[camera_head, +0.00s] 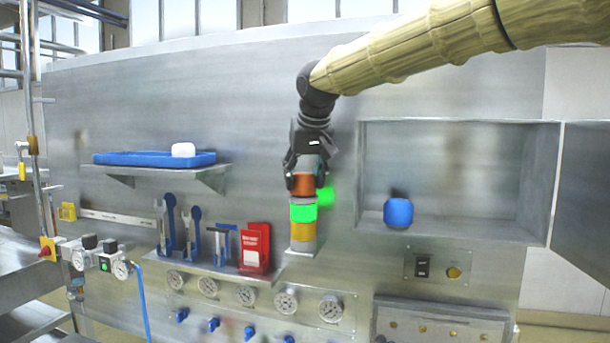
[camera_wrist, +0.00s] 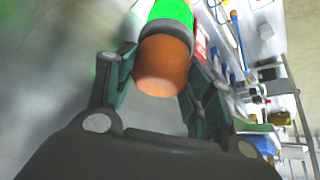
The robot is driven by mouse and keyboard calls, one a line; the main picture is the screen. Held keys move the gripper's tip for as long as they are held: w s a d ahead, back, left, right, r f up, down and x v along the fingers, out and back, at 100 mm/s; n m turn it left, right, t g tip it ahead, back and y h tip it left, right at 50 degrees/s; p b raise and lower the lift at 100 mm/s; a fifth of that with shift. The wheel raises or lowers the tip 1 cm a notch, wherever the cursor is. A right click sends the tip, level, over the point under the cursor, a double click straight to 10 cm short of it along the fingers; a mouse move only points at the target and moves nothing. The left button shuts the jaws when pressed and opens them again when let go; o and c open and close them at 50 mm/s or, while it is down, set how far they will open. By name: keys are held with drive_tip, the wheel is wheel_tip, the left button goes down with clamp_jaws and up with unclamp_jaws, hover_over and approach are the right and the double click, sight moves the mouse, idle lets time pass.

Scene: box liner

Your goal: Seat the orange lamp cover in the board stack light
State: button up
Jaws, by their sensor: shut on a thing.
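The orange lamp cover (camera_head: 303,183) is between the fingers of my gripper (camera_head: 303,172), directly above the stack light. The wrist view shows the cover (camera_wrist: 162,66) between both fingers of my gripper (camera_wrist: 160,78). The board stack light has a lit green section (camera_head: 303,212) over a yellow section (camera_head: 303,231) and stands upright on the board. A grey ring shows between the orange cover and the green section (camera_wrist: 172,12) in the wrist view. The cover looks in line with the stack and close to or touching its top; I cannot tell whether it is seated.
A shelf with a blue tray (camera_head: 130,158) and a white object (camera_head: 183,150) is at left. Tools and a red holder (camera_head: 254,248) stand left of the stack light. A recess with a blue round object (camera_head: 398,213) is at right. Gauges (camera_head: 286,302) lie below.

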drive_tip(key=shift+f, duration=0.25)
drive_tip(key=o, duration=1.1)
drive_tip(key=v, duration=1.2)
